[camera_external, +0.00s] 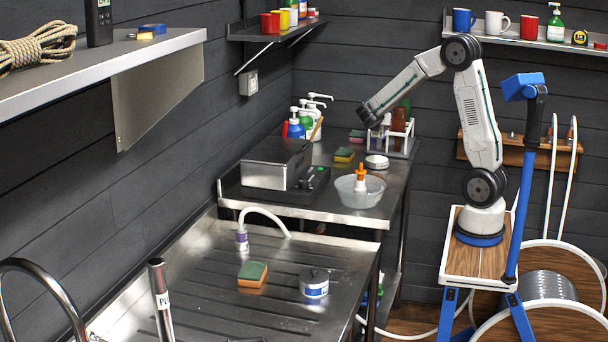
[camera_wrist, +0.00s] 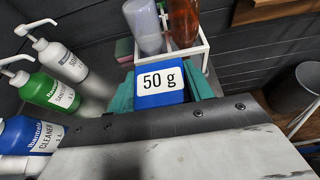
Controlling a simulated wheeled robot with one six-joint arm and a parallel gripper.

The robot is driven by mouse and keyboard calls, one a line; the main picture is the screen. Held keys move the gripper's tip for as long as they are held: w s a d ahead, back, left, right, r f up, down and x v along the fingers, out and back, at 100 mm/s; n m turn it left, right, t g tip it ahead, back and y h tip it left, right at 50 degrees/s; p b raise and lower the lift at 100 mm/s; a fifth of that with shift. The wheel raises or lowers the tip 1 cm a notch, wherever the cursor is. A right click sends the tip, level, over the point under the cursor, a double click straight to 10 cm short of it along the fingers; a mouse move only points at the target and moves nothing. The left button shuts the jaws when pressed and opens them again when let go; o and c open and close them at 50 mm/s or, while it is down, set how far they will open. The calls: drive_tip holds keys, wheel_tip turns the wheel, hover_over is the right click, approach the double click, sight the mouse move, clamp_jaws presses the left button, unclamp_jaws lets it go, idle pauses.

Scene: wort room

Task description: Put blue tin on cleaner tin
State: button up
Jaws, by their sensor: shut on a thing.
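The blue tin (camera_wrist: 158,84), box-shaped with a white "50 g" label, sits between the teal fingers of my gripper (camera_wrist: 160,92) in the wrist view. My gripper (camera_external: 370,114) is shut on it and is raised over the far end of the steel bench. In the external view the held tin cannot be made out clearly. A round metal tin (camera_external: 314,285) with a blue and white label stands on the near drainer. A flat round tin (camera_external: 376,162) lies on the far bench. Neither label can be read, so I cannot tell which is the cleaner tin.
Pump bottles (camera_external: 307,122) stand at the back; one in the wrist view reads "CLEANER" (camera_wrist: 28,136). A white rack (camera_external: 402,140) holds bottles below my gripper. The drainer has free room.

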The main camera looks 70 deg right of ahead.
wheel_tip(320, 180, down, 9)
drive_tip(key=shift+f, duration=0.1)
idle(0.3)
drive_tip(key=o, duration=1)
drive_tip(key=shift+f, duration=0.15)
drive_tip(key=shift+o, duration=0.2)
